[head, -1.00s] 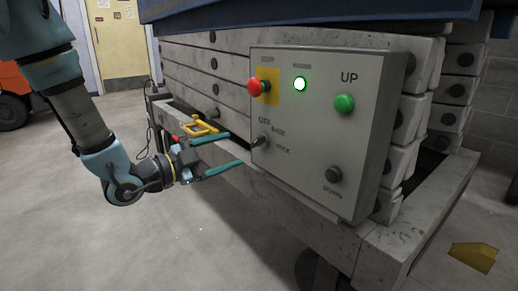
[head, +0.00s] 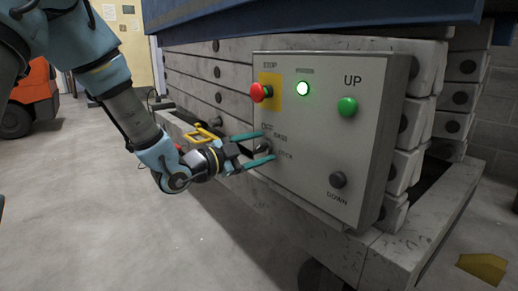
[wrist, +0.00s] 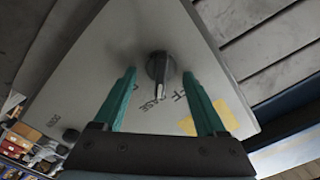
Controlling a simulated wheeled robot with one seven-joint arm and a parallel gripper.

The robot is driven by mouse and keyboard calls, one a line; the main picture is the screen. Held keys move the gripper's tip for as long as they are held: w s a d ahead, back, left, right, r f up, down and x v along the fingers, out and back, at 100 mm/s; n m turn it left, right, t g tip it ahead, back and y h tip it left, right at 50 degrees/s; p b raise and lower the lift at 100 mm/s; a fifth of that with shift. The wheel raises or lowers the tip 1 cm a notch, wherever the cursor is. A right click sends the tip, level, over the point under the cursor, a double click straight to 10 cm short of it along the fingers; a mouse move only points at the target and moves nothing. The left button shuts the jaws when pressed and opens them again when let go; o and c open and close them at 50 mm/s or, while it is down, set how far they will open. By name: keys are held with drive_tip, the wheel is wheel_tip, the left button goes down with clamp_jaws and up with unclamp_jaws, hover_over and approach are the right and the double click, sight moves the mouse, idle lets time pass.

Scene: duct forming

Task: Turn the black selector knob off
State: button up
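The black selector knob (head: 264,147) sits on the grey control panel (head: 310,150), below the red stop button, beside the OFF, BASE and a third label. In the wrist view the knob (wrist: 158,66) shows its white-tipped pointer towards the BASE lettering. My gripper (head: 268,146) is open, its two teal fingers at the panel, one above and one below the knob. In the wrist view my gripper (wrist: 159,72) has a finger on each side of the knob with gaps between; neither appears to touch it.
The panel also carries a red stop button (head: 261,92) on a yellow plate, a lit green lamp (head: 303,88), a green UP button (head: 347,106) and a dark DOWN button (head: 338,179). A yellow-handled part (head: 205,133) lies close behind my gripper.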

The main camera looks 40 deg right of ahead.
clamp_jaws()
idle(0.3)
drive_tip(key=shift+r+n+p, duration=0.1)
drive_tip(key=shift+n+p, duration=0.2)
drive_tip(key=shift+p, duration=0.05)
drive_tip(key=n+p, duration=0.3)
drive_tip(key=shift+w+r, duration=0.15)
drive_tip(key=shift+r, duration=0.05)
drive_tip(key=n+p, duration=0.3)
drive_tip(key=n, duration=0.1)
drive_tip(key=shift+w+p, duration=0.15)
drive_tip(key=shift+p, duration=0.25)
drive_tip(key=shift+w+f+n+p, duration=0.1)
drive_tip(key=shift+f+n+p, duration=0.05)
drive_tip(key=shift+n+p, duration=0.45)
drive_tip(key=shift+o, duration=0.6)
unclamp_jaws()
